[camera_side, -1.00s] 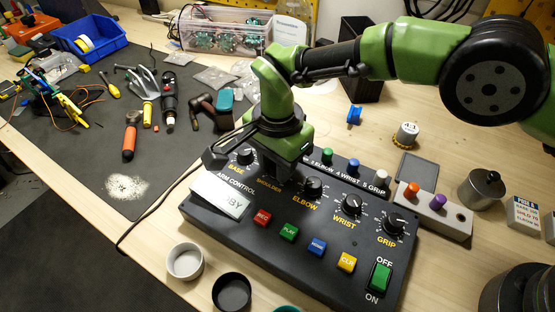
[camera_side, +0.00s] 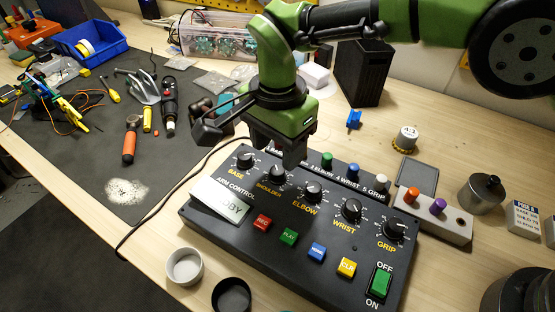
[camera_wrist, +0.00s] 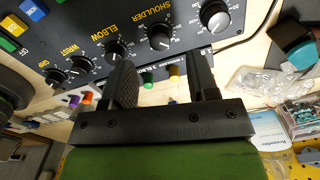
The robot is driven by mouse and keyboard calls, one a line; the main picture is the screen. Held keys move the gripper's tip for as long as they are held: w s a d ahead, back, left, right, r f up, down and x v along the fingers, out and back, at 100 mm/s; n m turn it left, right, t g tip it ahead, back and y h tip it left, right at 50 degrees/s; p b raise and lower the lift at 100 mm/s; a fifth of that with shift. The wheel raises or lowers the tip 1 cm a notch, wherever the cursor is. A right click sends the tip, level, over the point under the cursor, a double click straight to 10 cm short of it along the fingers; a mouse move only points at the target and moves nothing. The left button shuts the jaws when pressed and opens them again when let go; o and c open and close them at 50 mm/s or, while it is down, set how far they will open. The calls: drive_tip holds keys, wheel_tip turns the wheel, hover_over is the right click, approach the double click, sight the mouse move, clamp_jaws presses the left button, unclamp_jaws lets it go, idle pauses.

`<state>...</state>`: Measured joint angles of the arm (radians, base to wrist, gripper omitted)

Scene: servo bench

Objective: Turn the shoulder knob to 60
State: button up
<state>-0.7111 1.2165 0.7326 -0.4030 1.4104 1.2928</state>
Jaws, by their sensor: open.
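The shoulder knob (camera_side: 277,174) is a black dial on the sloping black arm control panel (camera_side: 330,239), between the base knob (camera_side: 245,158) and the elbow knob (camera_side: 313,190). In the wrist view the shoulder knob (camera_wrist: 161,38) shows just beyond the space between my fingertips, with its scale printed around it. Its exact reading is too small to tell. My gripper (camera_side: 276,152) is open and empty, above and slightly behind the knob, apart from it. In the wrist view both fingers of my gripper (camera_wrist: 163,62) stand wide apart with nothing between them.
The wrist knob (camera_side: 351,208) and grip knob (camera_side: 394,230) continue the row to the right. Coloured pegs, such as the green one (camera_side: 327,159), stand along the panel's back edge. A grey block with orange and purple buttons (camera_side: 455,224) sits to the right. Tools lie on the dark mat (camera_side: 85,160).

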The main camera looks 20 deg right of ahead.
sight(278, 169)
wheel_tip(278, 169, up, 5)
drive_tip(key=shift+f, duration=0.1)
idle(0.6)
drive_tip(key=s+d+r+n+t+y, duration=0.2)
drive_tip(key=s+d+r+n+t, duration=0.1)
drive_tip(key=d+r, duration=1.3)
drive_tip(key=s+d+n+t, duration=0.2)
drive_tip(key=s+d, duration=0.3)
drive_tip(key=s, duration=0.3)
drive_tip(key=s+d+n+t, duration=0.2)
drive_tip(key=s+d, duration=0.3)
drive_tip(key=s, duration=0.3)
drive_tip(key=shift+s+d+r, duration=0.25)
drive_tip(key=shift+s, duration=0.05)
idle(1.0)
